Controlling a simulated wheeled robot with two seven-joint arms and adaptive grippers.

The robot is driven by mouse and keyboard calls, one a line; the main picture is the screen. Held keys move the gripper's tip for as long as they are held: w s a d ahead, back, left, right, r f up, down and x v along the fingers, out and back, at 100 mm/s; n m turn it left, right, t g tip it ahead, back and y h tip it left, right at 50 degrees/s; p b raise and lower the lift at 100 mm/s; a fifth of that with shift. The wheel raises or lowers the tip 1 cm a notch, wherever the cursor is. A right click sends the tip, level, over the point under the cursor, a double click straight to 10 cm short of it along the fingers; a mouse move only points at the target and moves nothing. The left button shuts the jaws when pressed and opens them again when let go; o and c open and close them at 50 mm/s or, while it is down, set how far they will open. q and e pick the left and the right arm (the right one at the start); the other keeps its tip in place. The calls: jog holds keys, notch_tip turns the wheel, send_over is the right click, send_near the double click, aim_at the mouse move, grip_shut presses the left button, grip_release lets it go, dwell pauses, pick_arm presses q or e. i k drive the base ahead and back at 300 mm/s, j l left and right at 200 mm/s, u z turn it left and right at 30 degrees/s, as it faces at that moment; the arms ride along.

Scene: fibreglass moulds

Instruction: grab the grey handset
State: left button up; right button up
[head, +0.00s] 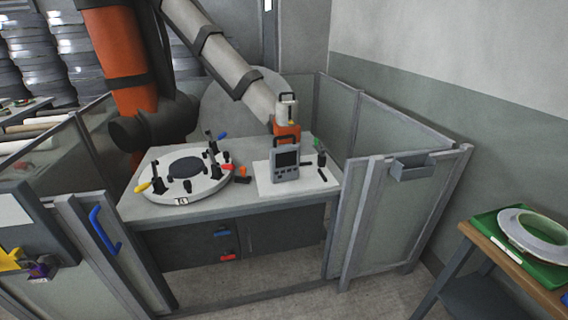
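The grey handset (285,164) stands upright on a white sheet (300,180) at the right part of the workbench in the head view. It has a dark screen, several buttons below it and a dark carry handle on top. It stands inside the fenced cell, well away from the camera. Neither of my grippers shows in this view.
A round fixture (185,185) with several clamps stands left of the handset. An orange-and-white device (287,115) stands behind it. Grey fence panels (395,215) enclose the bench. A wooden table (500,250) with a green tray (543,268) stands at right.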

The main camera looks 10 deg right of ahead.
aim_at(284, 159)
jog(key=i+j+z, duration=0.15)
jog(key=j+z, duration=0.3)
jog(key=i+j+z, duration=0.1)
jog(key=j+z, duration=0.3)
jog(key=j, duration=0.15)
jog(key=j+z, duration=0.45)
jog(key=k+j+z, duration=0.1)
jog(key=j+z, duration=0.35)
jog(key=j, duration=0.15)
